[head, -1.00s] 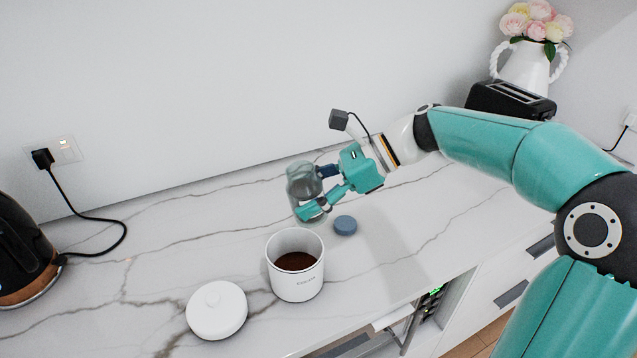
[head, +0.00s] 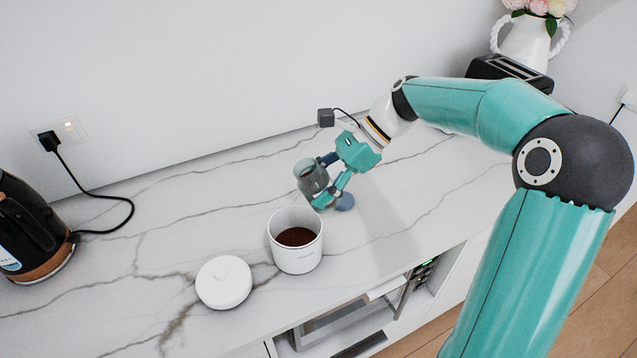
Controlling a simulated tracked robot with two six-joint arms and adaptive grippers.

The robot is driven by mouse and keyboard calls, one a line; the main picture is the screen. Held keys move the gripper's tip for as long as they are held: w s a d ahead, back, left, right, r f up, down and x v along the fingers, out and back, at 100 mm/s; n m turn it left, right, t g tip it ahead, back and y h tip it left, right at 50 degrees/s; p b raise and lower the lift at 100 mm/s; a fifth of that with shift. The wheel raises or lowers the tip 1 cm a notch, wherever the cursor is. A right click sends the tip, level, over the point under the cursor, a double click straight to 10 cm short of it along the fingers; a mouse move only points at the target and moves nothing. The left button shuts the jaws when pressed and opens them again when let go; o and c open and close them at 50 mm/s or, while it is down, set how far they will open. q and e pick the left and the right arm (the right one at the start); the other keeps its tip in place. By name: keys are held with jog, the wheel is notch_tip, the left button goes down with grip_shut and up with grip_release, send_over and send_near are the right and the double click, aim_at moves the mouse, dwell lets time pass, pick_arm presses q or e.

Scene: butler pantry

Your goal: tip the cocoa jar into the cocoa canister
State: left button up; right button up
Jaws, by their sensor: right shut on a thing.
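The glass jar (head: 309,178) is see-through and grey, and looks empty; it stands out behind the canister, leaning a little. My right gripper (head: 322,180) is shut on the jar's side, and its fingers hide part of the glass. The white cocoa canister (head: 297,260) stands upright and open on the counter, with dark brown cocoa (head: 297,237) inside. The jar is behind the canister, not over its mouth. My left gripper is not in view.
A round white lid (head: 223,282) lies left of the canister. A blue-grey cap (head: 345,202) lies behind and right of it, partly under my gripper. A black kettle (head: 30,225) stands at the far left. A toaster (head: 505,68) and flower jug (head: 528,38) stand back right.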

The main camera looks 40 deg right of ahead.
jog(key=shift+s+d+f+g+h+b, duration=0.15)
jog(key=shift+f+h+b, duration=0.25)
jog(key=shift+f, duration=0.45)
jog(key=shift+w+d+f+g+h+b, duration=0.15)
jog(key=shift+f+g+h+b, duration=0.2)
jog(key=shift+f, duration=0.5)
jog(key=shift+s+d+h+p, duration=0.2)
jog(key=shift+h+p, duration=0.2)
jog(key=shift+h, duration=0.35)
jog(key=shift+g, duration=0.3)
jog(key=shift+h, duration=0.6)
jog(key=shift+s+d+g+h+p, duration=0.1)
jog(key=shift+d+g+h+p, duration=0.1)
jog(key=shift+g+h+p, duration=0.7)
jog(key=shift+r+h, duration=0.1)
jog(key=shift+h, duration=0.2)
jog(key=shift+r+g+h+p, duration=0.3)
jog(key=shift+r+h+p, duration=0.2)
jog(key=shift+h+p, duration=0.35)
jog(key=shift+r+g+h+p, duration=0.3)
jog(key=shift+r+h+p, duration=0.25)
jog(key=shift+h, duration=0.4)
jog(key=shift+r, duration=0.1)
